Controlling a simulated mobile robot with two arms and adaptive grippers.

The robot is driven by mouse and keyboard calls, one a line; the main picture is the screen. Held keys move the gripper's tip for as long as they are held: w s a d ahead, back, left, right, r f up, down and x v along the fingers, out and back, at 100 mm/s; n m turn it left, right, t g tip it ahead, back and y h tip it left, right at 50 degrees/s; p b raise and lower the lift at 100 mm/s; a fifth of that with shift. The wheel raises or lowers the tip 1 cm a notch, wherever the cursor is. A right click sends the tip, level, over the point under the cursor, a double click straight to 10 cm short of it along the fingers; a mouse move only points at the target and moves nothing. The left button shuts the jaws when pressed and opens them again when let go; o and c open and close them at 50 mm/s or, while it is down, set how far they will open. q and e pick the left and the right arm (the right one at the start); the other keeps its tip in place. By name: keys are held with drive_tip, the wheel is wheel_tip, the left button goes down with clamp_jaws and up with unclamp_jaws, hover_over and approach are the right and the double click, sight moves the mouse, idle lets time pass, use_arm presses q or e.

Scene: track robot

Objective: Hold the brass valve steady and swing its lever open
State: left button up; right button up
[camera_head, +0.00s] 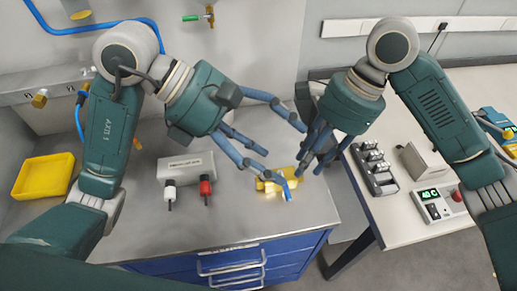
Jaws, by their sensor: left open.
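The brass valve (267,186) lies on the grey bench top near its front right corner, with a blue lever (285,189) at its right side. My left gripper (286,152) is open, its blue fingers spread behind and above the valve. Its lower fingertips come close to the brass body; I cannot tell if they touch. My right gripper (310,169) points down just right of the valve, with its fingertips close together near the lever. Whether it holds anything is unclear. The fingers partly hide the valve's far side.
A grey box with a white and a red connector (187,167) stands left of the valve. A yellow tray (43,176) is at the far left. Right of a gap, another table bears a black rack (374,168) and a display unit (438,203). Blue drawers (240,262) are below the bench.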

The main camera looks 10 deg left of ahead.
use_arm(q)
drive_tip(key=w+a+f+t+y, duration=0.1)
drive_tip(key=w, duration=0.2)
drive_tip(key=n+y, duration=0.3)
drive_tip(key=y, duration=0.2)
hover_over(268, 186)
drive_tip(key=w+a, duration=0.3)
wheel_tip(268, 186, down, 11)
drive_tip(key=x, duration=1)
drive_tip(key=shift+d, duration=0.45)
drive_tip(key=shift+h, duration=0.3)
drive_tip(key=c, duration=1.7)
